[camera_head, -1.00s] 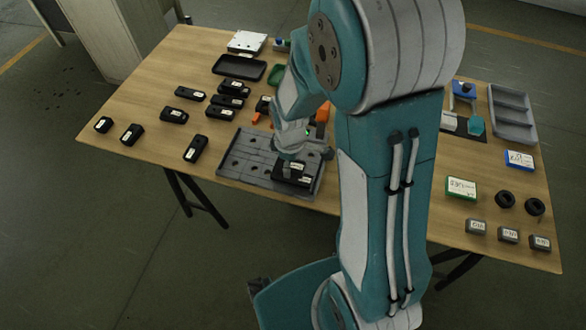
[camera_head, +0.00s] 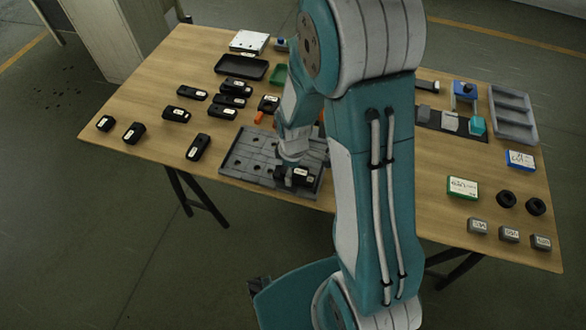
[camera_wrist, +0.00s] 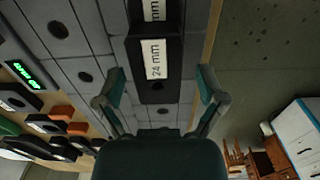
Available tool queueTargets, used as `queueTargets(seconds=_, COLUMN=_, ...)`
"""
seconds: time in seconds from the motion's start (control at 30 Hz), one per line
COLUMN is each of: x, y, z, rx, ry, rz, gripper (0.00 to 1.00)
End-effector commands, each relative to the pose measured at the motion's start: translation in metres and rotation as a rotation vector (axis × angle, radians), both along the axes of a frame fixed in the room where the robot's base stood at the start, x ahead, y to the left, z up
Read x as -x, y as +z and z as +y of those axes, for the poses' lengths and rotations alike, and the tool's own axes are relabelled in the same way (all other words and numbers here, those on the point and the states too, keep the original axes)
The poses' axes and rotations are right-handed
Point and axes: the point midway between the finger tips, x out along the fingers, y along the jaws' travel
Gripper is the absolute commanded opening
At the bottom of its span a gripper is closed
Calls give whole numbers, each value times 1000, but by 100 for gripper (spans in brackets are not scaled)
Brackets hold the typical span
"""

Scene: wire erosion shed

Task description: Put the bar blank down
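The bar blank (camera_wrist: 172,75), a black block labelled "24 mm", rests on the grey plate with round holes (camera_wrist: 70,70), at the plate's right side in the head view (camera_head: 235,169). A second label shows beyond it in the wrist view; I cannot tell if it belongs to the same block. My gripper (camera_wrist: 160,85) is open, with its two teal fingers on either side of the blank and a visible gap on each side. In the head view my gripper sits low over the blank, partly hiding it.
Several black labelled blocks (camera_head: 198,147) lie left of and behind the plate. A black tray (camera_head: 241,67) and a white box (camera_head: 249,41) stand at the back. At the right are a grey divided tray (camera_head: 513,115), green-edged box (camera_head: 462,187), black rings (camera_head: 506,198) and small grey blocks (camera_head: 477,226).

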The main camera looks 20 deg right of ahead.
Motion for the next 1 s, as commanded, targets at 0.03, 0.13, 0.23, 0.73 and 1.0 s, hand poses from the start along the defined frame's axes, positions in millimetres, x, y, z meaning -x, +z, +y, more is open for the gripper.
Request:
queueTargets(seconds=0.03, x=0, y=0, z=0, rx=0, ry=0, rz=0, gripper=91)
queueTargets(seconds=0.13, x=0, y=0, z=-1, rx=-1, ry=0, rz=0, gripper=91)
queueTargets(seconds=0.23, x=0, y=0, z=0, rx=0, ry=0, rz=0, gripper=91)
queueTargets(seconds=0.73, x=-2, y=75, z=0, rx=0, ry=0, rz=-6, gripper=91)
queueTargets(seconds=1.0, x=-1, y=116, z=0, rx=0, ry=0, rz=-3, gripper=91)
